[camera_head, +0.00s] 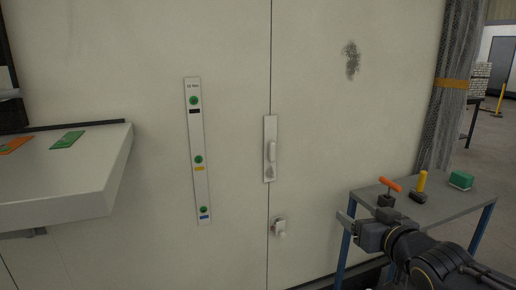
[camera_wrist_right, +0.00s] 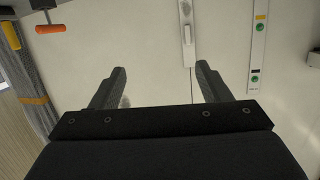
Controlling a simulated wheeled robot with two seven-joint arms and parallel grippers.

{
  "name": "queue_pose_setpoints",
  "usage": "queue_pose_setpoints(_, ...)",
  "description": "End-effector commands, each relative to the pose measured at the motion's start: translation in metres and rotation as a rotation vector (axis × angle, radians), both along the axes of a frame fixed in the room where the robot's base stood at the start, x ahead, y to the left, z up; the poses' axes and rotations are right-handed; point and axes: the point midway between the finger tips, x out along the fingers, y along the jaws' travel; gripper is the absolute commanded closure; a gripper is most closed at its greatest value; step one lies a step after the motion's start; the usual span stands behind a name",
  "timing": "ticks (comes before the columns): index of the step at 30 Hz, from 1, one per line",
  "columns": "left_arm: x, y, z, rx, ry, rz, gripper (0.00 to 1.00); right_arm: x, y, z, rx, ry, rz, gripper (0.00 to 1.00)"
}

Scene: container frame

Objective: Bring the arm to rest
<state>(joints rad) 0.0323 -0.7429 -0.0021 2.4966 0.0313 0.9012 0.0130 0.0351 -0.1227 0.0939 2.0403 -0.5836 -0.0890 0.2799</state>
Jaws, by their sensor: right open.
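My right gripper (camera_head: 352,223) is in the lower right of the head view, in front of the small table. In the right wrist view its two fingers (camera_wrist_right: 160,85) are spread apart with nothing between them. Beyond them is the pale panel wall with its long handle plate (camera_wrist_right: 187,35), which also shows in the head view (camera_head: 270,135). The right arm (camera_head: 430,260) comes in from the lower right corner. My left gripper is not seen in either view.
A grey table (camera_head: 440,203) at right bears an orange-handled tool (camera_head: 390,185), a yellow-handled tool (camera_head: 420,185) and a green block (camera_head: 461,180). A white shelf (camera_head: 75,175) juts out at left with a green card (camera_head: 67,140).

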Motion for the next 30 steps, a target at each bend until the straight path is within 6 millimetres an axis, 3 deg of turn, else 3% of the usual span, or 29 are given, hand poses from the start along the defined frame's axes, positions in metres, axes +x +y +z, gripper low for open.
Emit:
queue_pose_setpoints(1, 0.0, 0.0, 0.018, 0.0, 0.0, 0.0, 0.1, -0.012, -0.006, 0.013, 0.002, 0.035, -0.024, 0.3)
queue_pose_setpoints(5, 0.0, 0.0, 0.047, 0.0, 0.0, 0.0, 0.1, -0.048, -0.021, 0.015, 0.021, 0.174, -0.084, 0.3)
queue_pose_setpoints(8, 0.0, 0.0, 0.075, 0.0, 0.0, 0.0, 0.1, -0.088, -0.028, 0.016, 0.05, 0.309, -0.123, 0.3)
queue_pose_setpoints(10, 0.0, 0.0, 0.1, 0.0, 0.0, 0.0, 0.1, -0.125, -0.028, 0.017, 0.081, 0.427, -0.14, 0.3)
queue_pose_setpoints(15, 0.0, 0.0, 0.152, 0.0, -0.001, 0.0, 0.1, -0.219, -0.006, 0.012, 0.186, 0.717, -0.102, 0.3)
queue_pose_setpoints(18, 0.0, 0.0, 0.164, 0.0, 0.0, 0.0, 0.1, -0.253, 0.009, 0.008, 0.229, 0.817, -0.06, 0.3)
queue_pose_setpoints(22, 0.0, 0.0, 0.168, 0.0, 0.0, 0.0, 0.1, -0.273, 0.019, 0.003, 0.253, 0.876, -0.027, 0.3)
queue_pose_setpoints(30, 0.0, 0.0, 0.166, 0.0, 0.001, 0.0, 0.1, -0.274, 0.02, -0.001, 0.256, 0.883, -0.023, 0.3)
